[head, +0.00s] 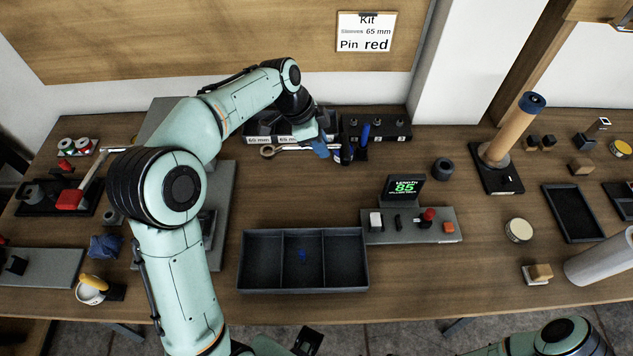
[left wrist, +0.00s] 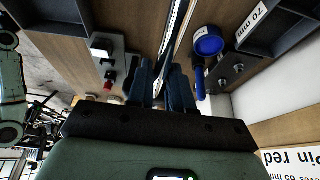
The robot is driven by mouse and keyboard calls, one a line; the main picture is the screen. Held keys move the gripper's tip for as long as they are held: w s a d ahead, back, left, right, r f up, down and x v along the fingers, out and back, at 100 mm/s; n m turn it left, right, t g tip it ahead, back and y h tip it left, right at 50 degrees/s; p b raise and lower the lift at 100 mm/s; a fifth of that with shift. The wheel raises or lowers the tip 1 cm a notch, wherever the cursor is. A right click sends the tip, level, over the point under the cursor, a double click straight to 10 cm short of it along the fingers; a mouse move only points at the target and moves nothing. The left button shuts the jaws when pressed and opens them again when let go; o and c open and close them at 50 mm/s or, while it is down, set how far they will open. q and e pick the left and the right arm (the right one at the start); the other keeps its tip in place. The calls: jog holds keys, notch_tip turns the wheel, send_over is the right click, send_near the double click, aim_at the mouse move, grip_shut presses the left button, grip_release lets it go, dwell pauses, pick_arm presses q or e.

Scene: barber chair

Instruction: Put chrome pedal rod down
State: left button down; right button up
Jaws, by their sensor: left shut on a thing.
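My left gripper (head: 328,147) is at the back of the bench, in front of the labelled bins, shut on the chrome pedal rod (head: 290,148). The rod lies roughly level, its ring end to the left of the gripper. In the left wrist view the bright rod (left wrist: 174,32) runs up from between the dark fingers (left wrist: 160,88). The gripper hides part of the rod. I cannot tell whether the rod touches the bench. No right gripper can be made out.
A three-compartment tray (head: 303,290) holds a small blue piece in its middle compartment. A grey control panel (head: 405,236) stands to its right, with a display (head: 404,188) reading 85. A black block with posts (head: 378,128) stands right of the gripper. Bare wood lies between bins and tray.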

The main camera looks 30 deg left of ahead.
aim_at(299, 152)
pick_arm(q)
notch_tip(299, 152, down, 15)
jog(key=shift+f+b, duration=0.1)
jog(key=shift+b, duration=0.35)
jog(key=shift+f, duration=0.1)
jog(key=c, duration=1)
grip_release()
jog(key=shift+r, duration=0.35)
jog(key=v, duration=1.1)
jog(key=shift+s+a+r, duration=0.15)
jog(key=shift+r, duration=0.1)
